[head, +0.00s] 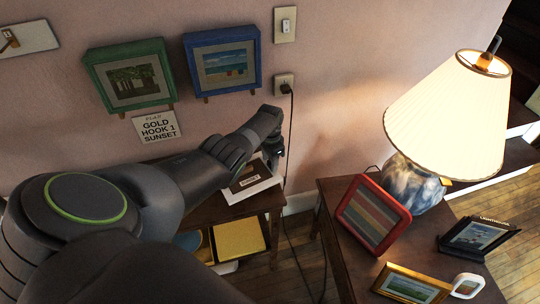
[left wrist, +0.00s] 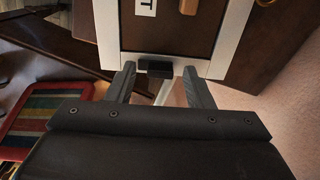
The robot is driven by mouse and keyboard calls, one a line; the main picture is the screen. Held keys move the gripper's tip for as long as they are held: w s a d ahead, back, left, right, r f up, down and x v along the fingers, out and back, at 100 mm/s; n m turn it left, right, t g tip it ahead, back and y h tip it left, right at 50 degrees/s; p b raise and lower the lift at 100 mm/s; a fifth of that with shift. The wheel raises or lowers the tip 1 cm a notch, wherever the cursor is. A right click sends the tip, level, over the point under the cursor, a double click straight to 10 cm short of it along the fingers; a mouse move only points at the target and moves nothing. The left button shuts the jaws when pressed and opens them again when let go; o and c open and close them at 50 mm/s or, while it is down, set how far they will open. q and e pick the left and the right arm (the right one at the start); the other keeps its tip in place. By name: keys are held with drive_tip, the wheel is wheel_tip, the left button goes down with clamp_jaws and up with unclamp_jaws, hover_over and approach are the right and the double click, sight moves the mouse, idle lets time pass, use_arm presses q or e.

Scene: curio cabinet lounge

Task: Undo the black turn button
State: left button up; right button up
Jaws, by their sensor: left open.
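The black turn button (left wrist: 155,68) sits at the near edge of a white picture frame (left wrist: 107,30) with a dark brown back (left wrist: 165,35). In the left wrist view it lies between the two fingers of my left gripper (left wrist: 158,73), which is open. I see a gap on each side of it and cannot tell its exact turn. In the head view the frame (head: 231,197) lies back up on a low wooden table, with my left gripper (head: 272,150) over its right end, hiding the button. My right gripper is not in view.
A side table (head: 335,192) at the right holds a lit lamp (head: 450,110), a red frame (head: 374,213) and other frames. A green frame (head: 130,76) and a blue frame (head: 222,61) hang on the wall above a sign (head: 158,127). A cord (head: 290,130) hangs behind my gripper.

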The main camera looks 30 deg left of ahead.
sight(270, 162)
use_arm(q)
drive_tip(key=shift+r+p, duration=0.3)
drive_tip(key=shift+r, duration=0.3)
wheel_tip(270, 162, up, 5)
drive_tip(key=shift+r+p, duration=0.1)
drive_tip(key=shift+p, duration=0.7)
wheel_tip(270, 162, up, 11)
drive_tip(key=shift+b, duration=0.45)
